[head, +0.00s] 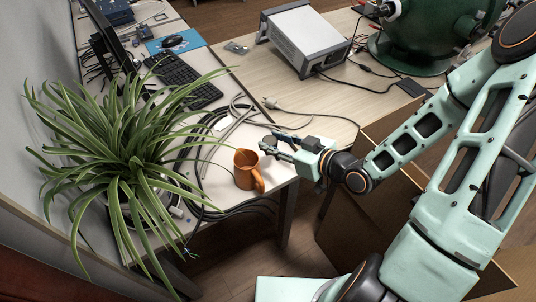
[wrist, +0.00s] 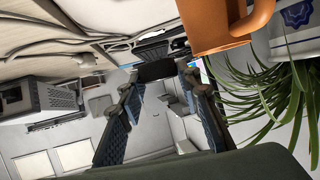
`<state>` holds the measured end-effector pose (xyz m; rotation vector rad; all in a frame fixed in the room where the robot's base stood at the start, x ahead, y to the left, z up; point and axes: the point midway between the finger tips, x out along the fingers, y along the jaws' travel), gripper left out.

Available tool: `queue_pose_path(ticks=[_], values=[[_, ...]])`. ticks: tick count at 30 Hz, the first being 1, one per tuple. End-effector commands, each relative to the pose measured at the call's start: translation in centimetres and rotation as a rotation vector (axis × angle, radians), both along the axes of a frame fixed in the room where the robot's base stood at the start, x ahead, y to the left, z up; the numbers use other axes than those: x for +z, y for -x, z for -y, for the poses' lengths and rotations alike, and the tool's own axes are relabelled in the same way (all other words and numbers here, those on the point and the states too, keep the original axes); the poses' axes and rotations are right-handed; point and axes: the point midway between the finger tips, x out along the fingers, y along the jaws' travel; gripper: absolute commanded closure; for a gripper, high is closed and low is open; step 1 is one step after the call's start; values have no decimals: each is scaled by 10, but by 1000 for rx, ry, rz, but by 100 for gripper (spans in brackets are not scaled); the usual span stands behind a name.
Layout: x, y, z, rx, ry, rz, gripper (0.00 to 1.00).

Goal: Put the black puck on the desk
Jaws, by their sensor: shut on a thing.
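My gripper (head: 269,145) is beside the white desk's front right corner, just right of and behind the orange mug in the head view. It is shut on the black puck (wrist: 157,71), which sits between the two fingertips in the wrist view. In the head view the puck (head: 267,142) is a small dark shape at the fingertips. The white desk (head: 222,145) lies beneath and to the left. I cannot tell the exact height of the puck above the desktop.
The orange mug (head: 246,172) stands close to the gripper, with black and grey cables (head: 200,170) beside it. A spiky potted plant (head: 125,150) fills the left. A keyboard (head: 185,80) lies behind. A wooden table (head: 310,100) adjoins, holding a grey instrument (head: 305,40).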

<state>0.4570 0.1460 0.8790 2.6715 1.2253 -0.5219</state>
Motion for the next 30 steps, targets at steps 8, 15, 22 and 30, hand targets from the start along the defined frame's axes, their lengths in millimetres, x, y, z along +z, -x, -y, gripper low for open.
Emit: queue_pose_path(ticks=[8,15,22,30], values=[[-9,-10,-1,1,-1,7,91],[-14,-13,-4,0,6,3,91],[-34,-26,-10,1,7,-4,91],[-58,-49,-16,1,7,-2,91]])
